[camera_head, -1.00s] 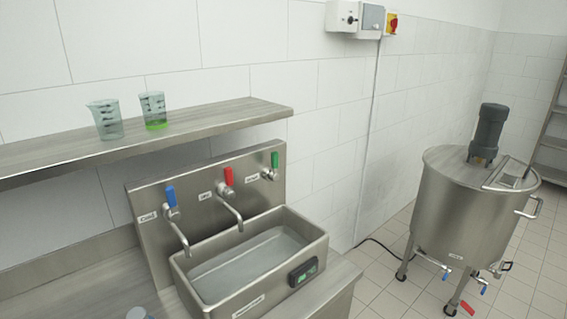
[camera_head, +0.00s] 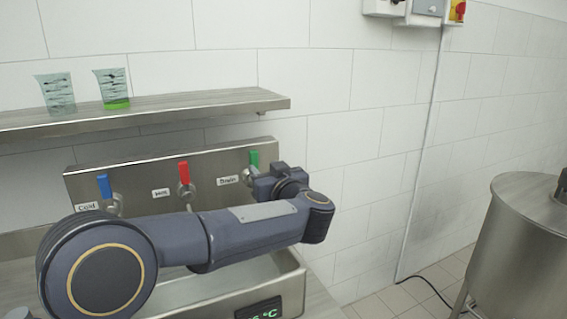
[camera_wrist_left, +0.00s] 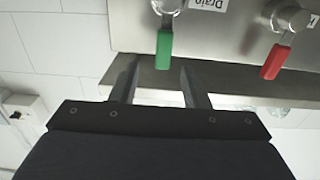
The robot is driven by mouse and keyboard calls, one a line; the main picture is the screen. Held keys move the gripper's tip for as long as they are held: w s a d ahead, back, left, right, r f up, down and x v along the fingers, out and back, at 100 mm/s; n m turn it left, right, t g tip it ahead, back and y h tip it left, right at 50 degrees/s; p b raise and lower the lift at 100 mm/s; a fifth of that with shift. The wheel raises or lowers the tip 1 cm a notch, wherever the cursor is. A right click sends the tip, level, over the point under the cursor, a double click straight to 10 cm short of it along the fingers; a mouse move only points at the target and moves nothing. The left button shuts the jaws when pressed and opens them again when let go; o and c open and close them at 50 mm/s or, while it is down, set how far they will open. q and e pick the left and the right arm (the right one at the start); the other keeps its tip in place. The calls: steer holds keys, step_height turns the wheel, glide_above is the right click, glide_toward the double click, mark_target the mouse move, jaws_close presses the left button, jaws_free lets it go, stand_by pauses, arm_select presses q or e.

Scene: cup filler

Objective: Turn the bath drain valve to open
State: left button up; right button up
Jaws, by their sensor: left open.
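The drain valve has a green handle (camera_head: 254,158) and sits at the right end of the steel panel, beside the "Drain" label (camera_head: 228,180). In the head view the handle points up. My left arm reaches across the basin, and my left gripper (camera_wrist_left: 158,70) is at the valve. In the left wrist view, which looks upside down, the two fingers are apart, with the end of the green handle (camera_wrist_left: 164,48) at the gap between their tips. I cannot tell whether either finger touches it. My right gripper is not in view.
The red hot handle (camera_head: 184,172) and blue cold handle (camera_head: 104,186) stand to the left on the same panel. The shelf (camera_head: 200,102) above holds two beakers. The basin (camera_head: 291,286) is partly hidden under my arm. A steel tank (camera_head: 520,235) stands right.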

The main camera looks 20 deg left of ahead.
mark_target(255, 160)
arm_select(q)
steer(key=p+x, duration=0.1)
steer(key=x, duration=0.6)
steer(key=shift+a, duration=0.45)
steer(key=shift+c, duration=0.4)
jaws_close()
